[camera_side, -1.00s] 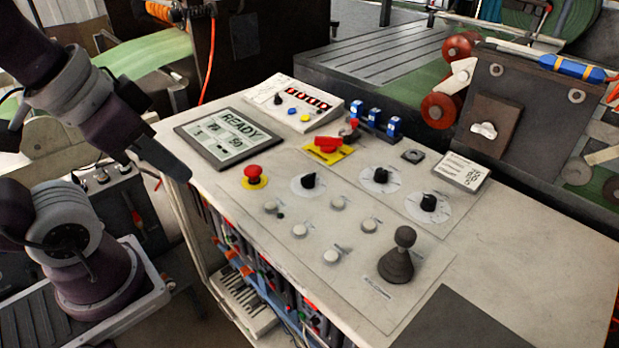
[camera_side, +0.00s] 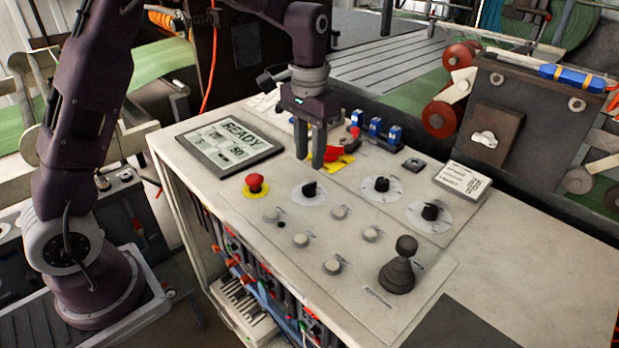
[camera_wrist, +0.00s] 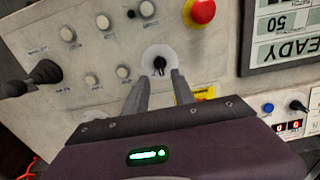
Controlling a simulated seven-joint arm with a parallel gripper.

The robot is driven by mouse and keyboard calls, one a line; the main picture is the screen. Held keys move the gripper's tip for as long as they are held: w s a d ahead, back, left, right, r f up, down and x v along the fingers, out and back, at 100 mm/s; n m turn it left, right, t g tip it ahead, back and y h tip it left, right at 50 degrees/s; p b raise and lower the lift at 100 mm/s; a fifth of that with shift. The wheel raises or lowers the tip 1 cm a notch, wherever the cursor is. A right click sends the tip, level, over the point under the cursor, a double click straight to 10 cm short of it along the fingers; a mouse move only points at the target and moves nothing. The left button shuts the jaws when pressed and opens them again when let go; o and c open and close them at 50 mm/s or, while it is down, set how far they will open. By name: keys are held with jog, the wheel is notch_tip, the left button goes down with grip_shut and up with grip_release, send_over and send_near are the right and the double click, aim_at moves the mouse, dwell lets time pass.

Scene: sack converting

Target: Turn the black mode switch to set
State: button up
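A black rotary switch (camera_side: 310,189) sits on a round pale dial on the grey panel, right of the red mushroom button. It also shows in the wrist view (camera_wrist: 159,63), just beyond the gap between my fingertips. Its markings are too small to read. Two similar black knobs, one farther back (camera_side: 382,184) and one to the right (camera_side: 430,212), sit on their own dials; I cannot read which is labelled mode. My gripper (camera_side: 310,163) points down above the first knob, fingers apart and empty. It also shows in the wrist view (camera_wrist: 160,77). The fingertips appear clear of the knob.
A red mushroom button (camera_side: 256,183) stands left of the first dial. A red handle on a yellow plate (camera_side: 335,158) is close behind my fingers. Several pale buttons (camera_side: 332,266) and a black joystick (camera_side: 399,268) are in front. The READY display (camera_side: 229,140) is at back left.

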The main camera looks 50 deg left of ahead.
aim_at(309, 184)
notch_tip(309, 184, down, 7)
jog(key=shift+r, duration=0.1)
grip_shut()
